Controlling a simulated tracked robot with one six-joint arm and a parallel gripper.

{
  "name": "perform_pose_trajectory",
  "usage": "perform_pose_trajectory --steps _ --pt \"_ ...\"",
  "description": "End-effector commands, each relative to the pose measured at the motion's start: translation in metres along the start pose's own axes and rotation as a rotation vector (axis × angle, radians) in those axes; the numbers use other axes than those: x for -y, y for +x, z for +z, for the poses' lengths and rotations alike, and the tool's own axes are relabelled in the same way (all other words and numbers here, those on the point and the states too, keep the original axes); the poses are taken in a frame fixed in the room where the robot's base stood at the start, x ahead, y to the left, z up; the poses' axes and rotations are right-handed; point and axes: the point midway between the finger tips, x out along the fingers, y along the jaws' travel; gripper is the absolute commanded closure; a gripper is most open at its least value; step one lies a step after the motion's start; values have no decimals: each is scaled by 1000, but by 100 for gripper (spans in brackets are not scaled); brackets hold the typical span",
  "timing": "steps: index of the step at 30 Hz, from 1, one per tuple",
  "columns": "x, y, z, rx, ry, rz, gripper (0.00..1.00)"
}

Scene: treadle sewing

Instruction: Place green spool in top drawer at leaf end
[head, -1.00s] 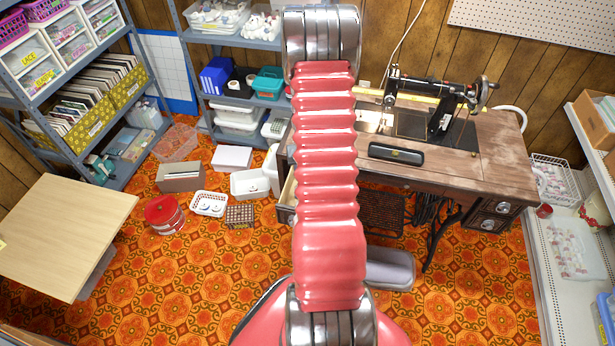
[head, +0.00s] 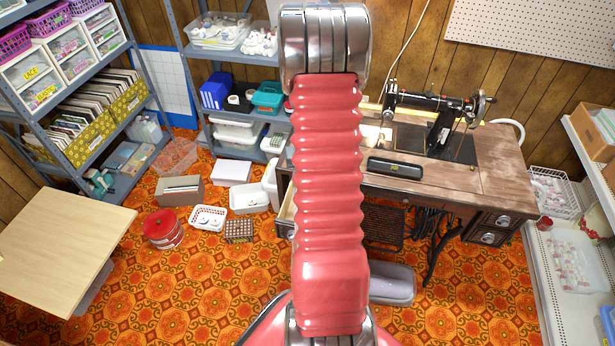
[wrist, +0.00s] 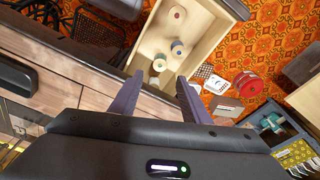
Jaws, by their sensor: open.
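The open top drawer (wrist: 205,62) is pulled out from the sewing table and fills the upper middle of the wrist view. I cannot tell for sure which, if any, is green. My gripper (wrist: 160,76) is open, its two dark fingers apart and pointing at the drawer's near end. Nothing is clearly held between them. In the head view my arm hides the gripper and most of the drawer (head: 285,212).
The sewing table (head: 490,175) carries a black sewing machine (head: 440,115) and a dark case (head: 395,167). A red tin (head: 162,228), a white basket (head: 208,218) and several boxes stand on the floor left of the drawer.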

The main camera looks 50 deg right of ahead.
Motion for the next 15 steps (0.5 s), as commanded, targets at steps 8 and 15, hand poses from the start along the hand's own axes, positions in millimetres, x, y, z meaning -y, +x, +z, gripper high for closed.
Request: perform_pose_trajectory --steps 8,15 --pt "0 0 0 0 0 0 57" --pt "4 -4 -1 -3 -7 -1 57"
